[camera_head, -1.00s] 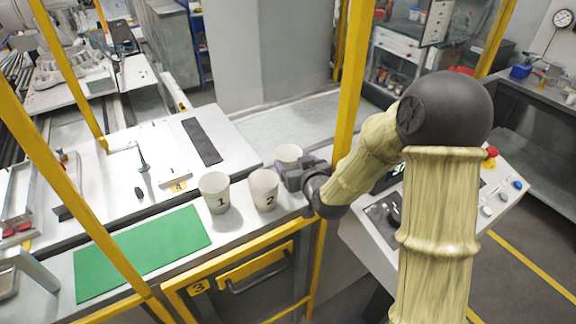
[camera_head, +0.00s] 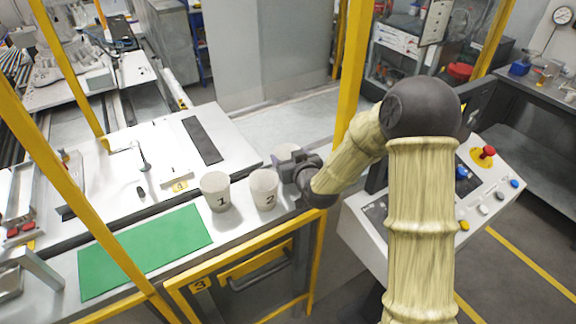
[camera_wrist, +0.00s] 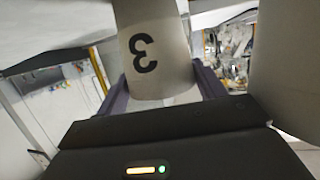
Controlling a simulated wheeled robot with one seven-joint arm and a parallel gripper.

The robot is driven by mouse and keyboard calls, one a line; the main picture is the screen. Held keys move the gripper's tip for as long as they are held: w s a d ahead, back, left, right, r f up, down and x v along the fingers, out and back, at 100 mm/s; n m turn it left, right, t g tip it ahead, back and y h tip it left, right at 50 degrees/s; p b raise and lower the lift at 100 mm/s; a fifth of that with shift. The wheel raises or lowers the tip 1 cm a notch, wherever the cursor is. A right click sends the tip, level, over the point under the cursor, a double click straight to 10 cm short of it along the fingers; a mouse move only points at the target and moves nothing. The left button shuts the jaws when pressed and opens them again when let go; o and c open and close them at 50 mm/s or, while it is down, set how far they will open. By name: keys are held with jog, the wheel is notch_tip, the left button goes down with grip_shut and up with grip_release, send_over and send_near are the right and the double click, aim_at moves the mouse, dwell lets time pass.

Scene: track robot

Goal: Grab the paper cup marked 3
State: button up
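The paper cup marked 3 (camera_wrist: 155,60) is in the middle of the wrist view, its black 3 upside down there. In the head view, only part of this white cup (camera_head: 284,151) shows behind my gripper (camera_head: 290,166). In the wrist view, the purple fingers of my gripper (camera_wrist: 162,88) are spread, one on each side of the cup. Whether they touch it is hard to tell. The cups marked 1 (camera_head: 214,190) and 2 (camera_head: 263,188) stand upright to the left and nearer, cup 2 close beside my gripper.
A large pale surface, likely cup 2 (camera_wrist: 285,65), fills the right of the wrist view. A yellow post (camera_head: 352,75) rises behind my arm. A green mat (camera_head: 145,250) lies on the bench at left. A control panel (camera_head: 480,195) stands at right.

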jog(key=shift+c, duration=1.2)
jog(key=shift+r, duration=0.1)
jog(key=f+b+v, duration=0.2)
jog(key=b+v, duration=1.2)
jog(key=v, duration=0.4)
jog(key=shift+s, duration=0.4)
jog(key=shift+f, duration=0.2)
